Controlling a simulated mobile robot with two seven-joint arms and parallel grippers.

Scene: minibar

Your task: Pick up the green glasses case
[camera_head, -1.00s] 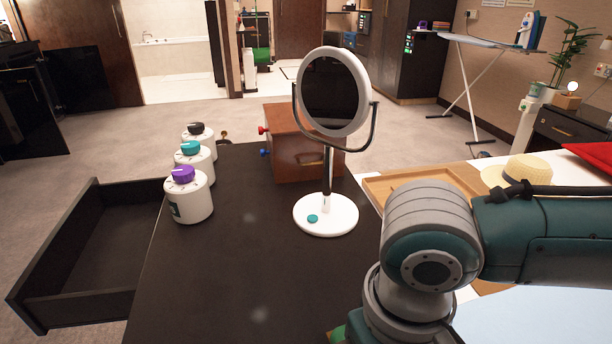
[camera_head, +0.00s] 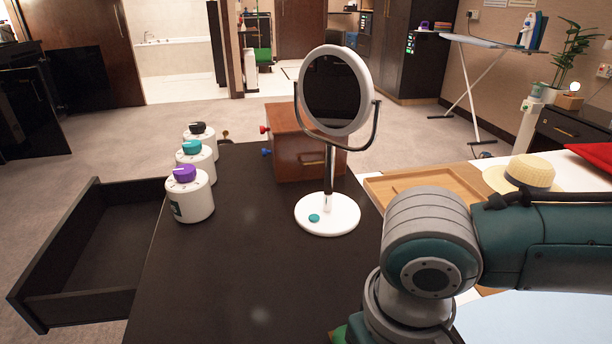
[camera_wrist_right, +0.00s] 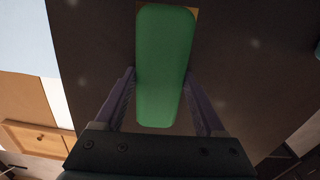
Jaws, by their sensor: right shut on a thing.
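The green glasses case (camera_wrist_right: 163,65) is a long rounded green block in the right wrist view. My right gripper (camera_wrist_right: 163,90) is shut on it, with one finger along each side of its near end. In the head view only a small green edge (camera_head: 339,335) shows at the bottom, beside my right arm, which hides the rest. My right gripper's fingers are hidden in the head view. Whether the case touches the dark tabletop (camera_head: 250,270) is hard to tell. My left gripper is in neither view.
A round mirror on a white base (camera_head: 328,214) stands on the dark top. Several white canisters (camera_head: 190,203) line its left edge. A brown box (camera_head: 290,150) is behind. An open drawer (camera_head: 80,306) juts out left. A wooden tray (camera_head: 376,188) and straw hat (camera_head: 530,170) lie right.

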